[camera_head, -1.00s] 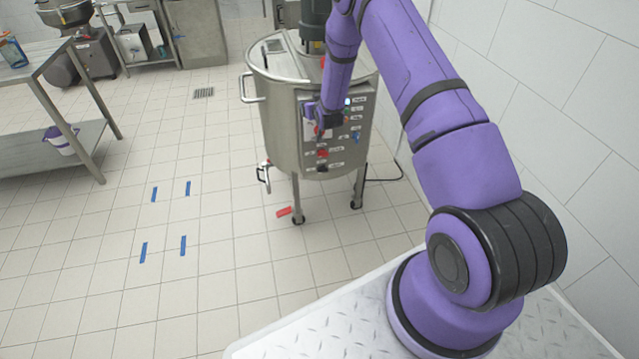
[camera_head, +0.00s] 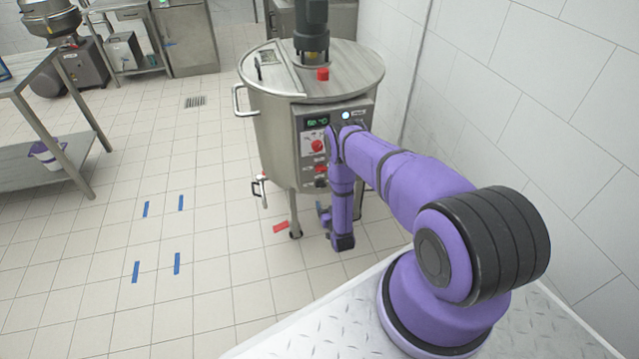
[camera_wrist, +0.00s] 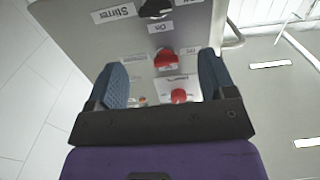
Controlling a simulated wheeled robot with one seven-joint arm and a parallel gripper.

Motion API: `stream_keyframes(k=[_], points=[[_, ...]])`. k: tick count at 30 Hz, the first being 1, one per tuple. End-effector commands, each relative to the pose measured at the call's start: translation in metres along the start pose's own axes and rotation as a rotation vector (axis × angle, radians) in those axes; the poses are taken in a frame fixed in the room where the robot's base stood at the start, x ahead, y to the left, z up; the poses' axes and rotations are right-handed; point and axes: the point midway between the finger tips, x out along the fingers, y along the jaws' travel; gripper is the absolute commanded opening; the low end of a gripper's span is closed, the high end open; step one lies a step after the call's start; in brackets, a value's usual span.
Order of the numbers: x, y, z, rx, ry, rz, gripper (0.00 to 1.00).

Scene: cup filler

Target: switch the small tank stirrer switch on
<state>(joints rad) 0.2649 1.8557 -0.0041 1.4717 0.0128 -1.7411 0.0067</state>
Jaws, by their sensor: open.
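The small tank (camera_head: 272,135) is a steel vessel on legs with a grey control panel on its front. A black rotary switch (camera_head: 321,182) sits low on the panel, below a red knob (camera_head: 320,168). In the wrist view, a black switch (camera_wrist: 155,8) is cut off by the top edge beside a label reading "Stirrer" (camera_wrist: 114,14). Its setting cannot be read. My gripper (camera_wrist: 163,82) is open and empty, with its two blue fingers spread before the panel and apart from the black switch. In the head view the gripper is small and low, below the panel; my arm hides the panel's right part.
Another red knob (camera_head: 317,146) and a lit green display (camera_head: 317,122) are higher on the panel. A white wall (camera_head: 530,110) stands close on the right. The tiled floor to the left is open, with blue tape marks.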

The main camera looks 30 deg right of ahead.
Motion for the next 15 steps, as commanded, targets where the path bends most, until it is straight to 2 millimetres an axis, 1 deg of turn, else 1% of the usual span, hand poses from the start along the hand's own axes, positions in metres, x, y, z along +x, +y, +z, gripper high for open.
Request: stream_keyframes(k=[1, 3, 5, 7, 11, 15], points=[[-0.008, 0.001, 0.007, 0.0, 0.004, 0.002, 0.77], [-0.013, 0.002, 0.011, 0.0, 0.012, 0.003, 0.77], [-0.014, 0.002, 0.013, 0.0, 0.016, 0.004, 0.77], [-0.01, 0.002, 0.013, 0.0, 0.019, 0.004, 0.77], [0.006, 0.003, 0.012, 0.0, 0.02, 0.004, 0.77], [0.03, 0.003, 0.011, 0.0, 0.02, 0.004, 0.77]])
